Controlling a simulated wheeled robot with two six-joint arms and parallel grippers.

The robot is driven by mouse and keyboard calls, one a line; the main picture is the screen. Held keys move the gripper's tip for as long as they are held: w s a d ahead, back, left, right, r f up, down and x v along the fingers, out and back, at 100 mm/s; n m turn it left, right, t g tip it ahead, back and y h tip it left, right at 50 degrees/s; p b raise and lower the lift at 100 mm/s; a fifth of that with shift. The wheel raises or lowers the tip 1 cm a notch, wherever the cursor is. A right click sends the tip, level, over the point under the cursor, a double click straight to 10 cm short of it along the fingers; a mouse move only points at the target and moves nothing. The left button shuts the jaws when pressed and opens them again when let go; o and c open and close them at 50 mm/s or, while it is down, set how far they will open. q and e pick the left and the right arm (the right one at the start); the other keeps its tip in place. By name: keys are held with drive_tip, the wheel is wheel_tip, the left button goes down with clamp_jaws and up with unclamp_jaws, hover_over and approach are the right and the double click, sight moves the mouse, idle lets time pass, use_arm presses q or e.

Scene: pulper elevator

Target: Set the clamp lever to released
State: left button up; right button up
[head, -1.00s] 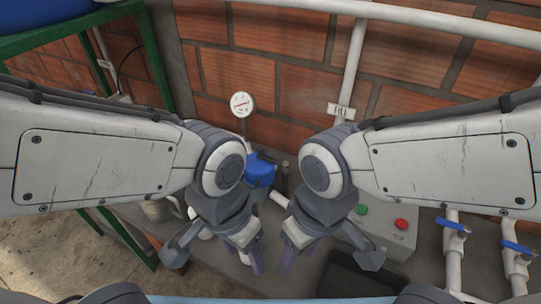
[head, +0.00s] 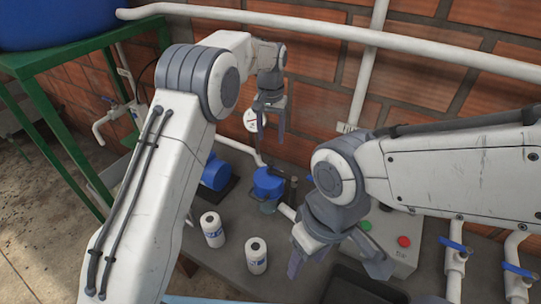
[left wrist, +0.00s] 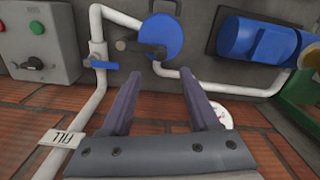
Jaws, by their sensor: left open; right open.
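The blue top (left wrist: 161,36) also shows in the left wrist view, beyond the fingers. My left gripper (head: 271,128) is open and empty, reaching toward the brick wall; its fingers (left wrist: 160,90) show apart in the left wrist view. My right gripper (head: 306,252) is open in front of the control box.
A blue motor (head: 215,174) lies left of the unit. Two white rolls (head: 256,256) stand on the bench (head: 222,262). A control box (head: 400,250) has green and red buttons. White pipes with blue valve handles (head: 456,246) stand at right. A gauge (head: 250,122) is behind my left gripper.

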sight(271, 162)
use_arm(q)
wheel_tip(271, 162, down, 10)
drive_tip(key=p, duration=0.3)
drive_tip(key=shift+w+a+r, duration=0.1)
drive_tip(key=shift+r, duration=0.15)
drive_tip(key=shift+f, duration=0.6)
clamp_jaws()
drive_tip(key=shift+r, duration=0.1)
idle(0.6)
